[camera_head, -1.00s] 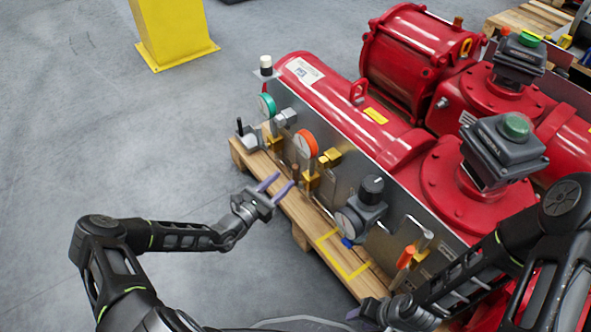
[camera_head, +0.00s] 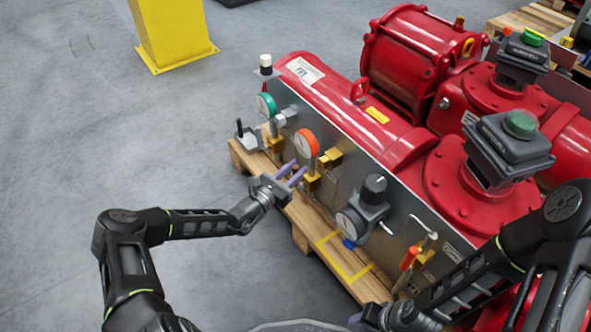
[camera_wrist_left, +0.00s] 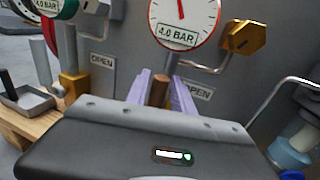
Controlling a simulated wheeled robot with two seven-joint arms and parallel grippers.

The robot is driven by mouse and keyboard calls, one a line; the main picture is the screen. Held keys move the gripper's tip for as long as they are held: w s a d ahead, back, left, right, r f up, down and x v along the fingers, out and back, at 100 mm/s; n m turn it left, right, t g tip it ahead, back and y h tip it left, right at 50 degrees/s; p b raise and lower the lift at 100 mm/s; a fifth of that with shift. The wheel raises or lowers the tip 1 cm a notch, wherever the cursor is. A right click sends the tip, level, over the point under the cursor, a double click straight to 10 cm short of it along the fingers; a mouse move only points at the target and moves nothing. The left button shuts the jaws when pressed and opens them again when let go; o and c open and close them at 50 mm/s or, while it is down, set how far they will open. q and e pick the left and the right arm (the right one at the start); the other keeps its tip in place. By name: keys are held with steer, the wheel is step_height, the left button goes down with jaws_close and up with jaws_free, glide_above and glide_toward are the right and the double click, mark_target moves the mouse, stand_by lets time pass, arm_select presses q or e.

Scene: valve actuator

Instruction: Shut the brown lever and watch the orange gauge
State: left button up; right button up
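The brown lever (camera_wrist_left: 160,92) stands upright between my left gripper's two purple fingers in the left wrist view. The left gripper (camera_head: 295,169) is open around it, with a gap showing; contact is not clear. An OPEN label (camera_wrist_left: 198,90) is beside the lever. The orange gauge (camera_head: 306,143) is just above the gripper in the head view. In the left wrist view its dial (camera_wrist_left: 184,15) shows a red needle pointing up and a 4.0 BAR plate; its top is cut off. My right gripper (camera_head: 362,317) is low at the bottom edge, fingers mostly hidden.
A regulator with black knob (camera_head: 374,189) and an orange-handled lever (camera_head: 410,258) are to the right. A wooden pallet (camera_head: 300,212) runs below. Floor on the left is clear.

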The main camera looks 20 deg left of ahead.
arm_select(q)
jaws_close()
stand_by(1.1)
